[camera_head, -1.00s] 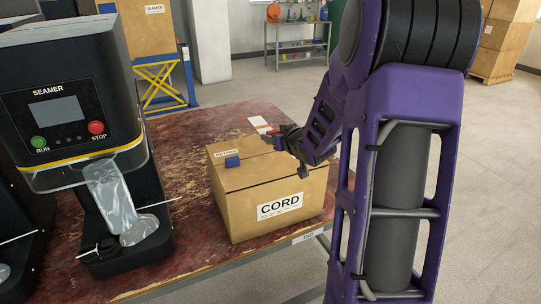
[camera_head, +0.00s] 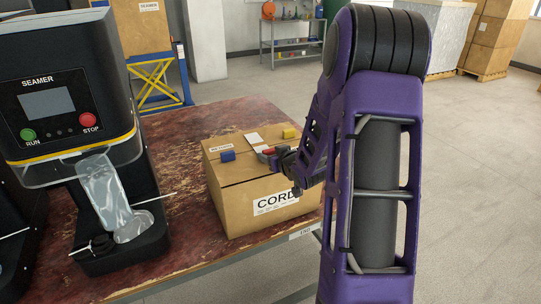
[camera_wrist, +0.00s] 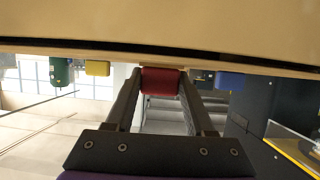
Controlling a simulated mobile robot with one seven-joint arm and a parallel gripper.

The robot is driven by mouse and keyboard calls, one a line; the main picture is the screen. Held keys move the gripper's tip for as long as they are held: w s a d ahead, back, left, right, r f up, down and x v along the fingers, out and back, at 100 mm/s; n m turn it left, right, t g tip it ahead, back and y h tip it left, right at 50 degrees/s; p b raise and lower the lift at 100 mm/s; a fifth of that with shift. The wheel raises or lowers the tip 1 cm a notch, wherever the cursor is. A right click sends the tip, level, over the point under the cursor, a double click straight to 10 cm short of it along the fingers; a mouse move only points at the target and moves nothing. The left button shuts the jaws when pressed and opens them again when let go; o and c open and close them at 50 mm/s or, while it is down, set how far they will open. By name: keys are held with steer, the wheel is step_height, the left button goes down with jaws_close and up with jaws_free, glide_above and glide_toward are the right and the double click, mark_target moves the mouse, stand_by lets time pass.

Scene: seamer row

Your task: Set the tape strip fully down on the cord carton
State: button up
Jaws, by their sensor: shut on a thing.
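The cord carton (camera_head: 264,212) stands on the bench, its CORD label facing me. My gripper (camera_head: 277,157) is over its right part, shut on a small red block (camera_head: 267,151). The wrist view shows the red block (camera_wrist: 160,81) squarely between both fingertips, close to the carton (camera_wrist: 160,25). A narrow white strip (camera_head: 254,138), seemingly the tape strip, extends behind the red block across the carton top. Whether the strip touches the carton along its length I cannot tell. A blue block (camera_head: 228,155) and a yellow block (camera_head: 290,133) sit on the carton top.
The seamer (camera_head: 65,95), with a clear bag (camera_head: 112,200) at its front, stands left of the carton. The worn red bench top (camera_head: 185,235) is clear between them. A shelf (camera_head: 290,38) and stacked cartons (camera_head: 497,35) are far behind.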

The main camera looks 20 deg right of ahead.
steer(key=o, duration=1.3)
steer(key=shift+r+p, duration=0.25)
steer(key=shift+p, duration=0.1)
steer(key=v, duration=1.2)
steer(key=shift+p, duration=0.4)
